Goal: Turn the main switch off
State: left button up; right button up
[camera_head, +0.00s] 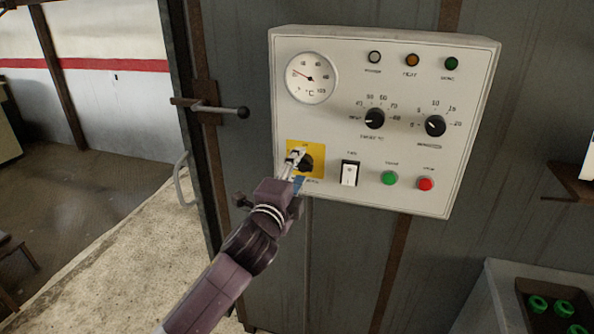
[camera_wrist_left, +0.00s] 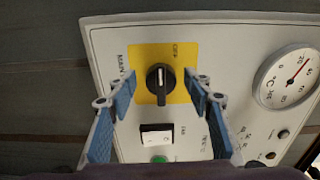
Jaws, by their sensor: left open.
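The main switch (camera_wrist_left: 160,80) is a black rotary knob on a yellow plate (camera_wrist_left: 184,55), at the lower left of a white control panel (camera_head: 340,45). In the head view the knob (camera_head: 305,162) is partly hidden by my left gripper (camera_head: 297,160). In the left wrist view my left gripper (camera_wrist_left: 160,92) is open, with one blue-padded finger on each side of the knob and a gap on both sides. The knob's white pointer line runs along its long side, toward the OFF lettering side or away from it; I cannot tell which. My right gripper is not in view.
A white rocker switch (camera_head: 349,173) sits just right of the main switch, with green (camera_head: 389,178) and red (camera_head: 425,184) buttons beyond. Two dials and a gauge (camera_head: 311,78) are above. A door lever (camera_head: 222,110) sticks out to the left. A crate with green items (camera_head: 537,304) is at lower right.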

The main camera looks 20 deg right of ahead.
pick_arm(q)
jog(key=v, duration=1.2)
jog(key=shift+w, duration=0.1)
